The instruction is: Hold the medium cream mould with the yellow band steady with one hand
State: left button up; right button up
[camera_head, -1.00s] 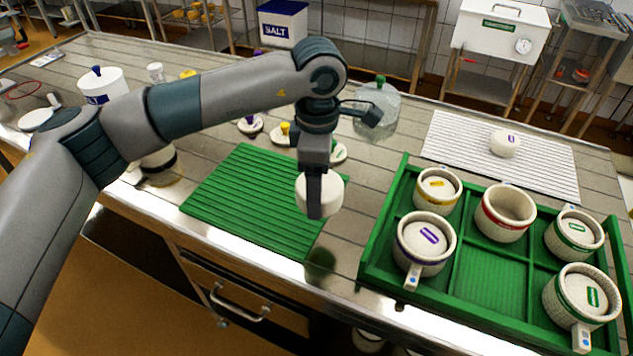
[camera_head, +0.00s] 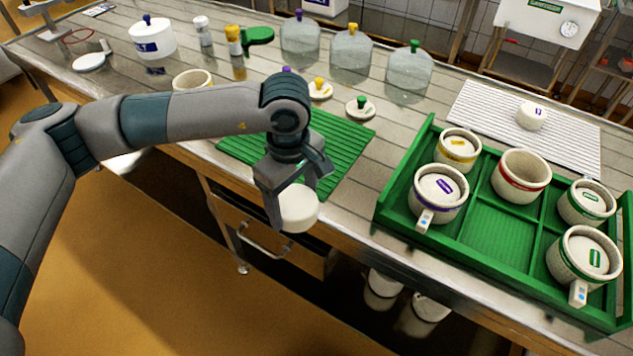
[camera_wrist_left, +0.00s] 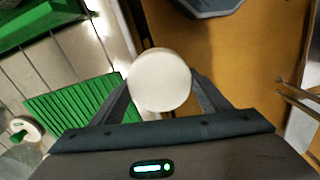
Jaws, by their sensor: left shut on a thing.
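The cream mould with the yellow band (camera_head: 457,160) stands upright in the back left compartment of the green tray (camera_head: 395,216). A white disc with a yellow label shows inside its top. No gripper touches it. My left gripper (camera_head: 298,200) is well to its left, shut on a plain white round block (camera_head: 299,210). In the head view the block appears in front of the worktop's front edge. In the left wrist view the white block (camera_wrist_left: 160,82) sits between the two fingers, with floor and the table edge beyond it. My right gripper is not in view.
Several other moulds with purple (camera_head: 438,195), red (camera_head: 521,176) and green bands fill most tray compartments; the front middle one is empty. A green ribbed mat (camera_head: 340,140) lies left of the tray. Small lids and glass jars (camera_head: 352,55) stand behind it.

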pick_arm(q)
jog(key=s+a+f+m, duration=0.4)
jog(key=a+f, duration=0.2)
jog(key=a, duration=0.3)
jog(key=s+a+f+m, duration=0.4)
jog(key=a+f+m, duration=0.1)
jog(key=a, duration=0.5)
jog(key=shift+s+f, duration=0.4)
jog(key=shift+f, duration=0.25)
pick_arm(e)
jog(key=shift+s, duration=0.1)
pick_arm(q)
jog(key=shift+d, duration=0.1)
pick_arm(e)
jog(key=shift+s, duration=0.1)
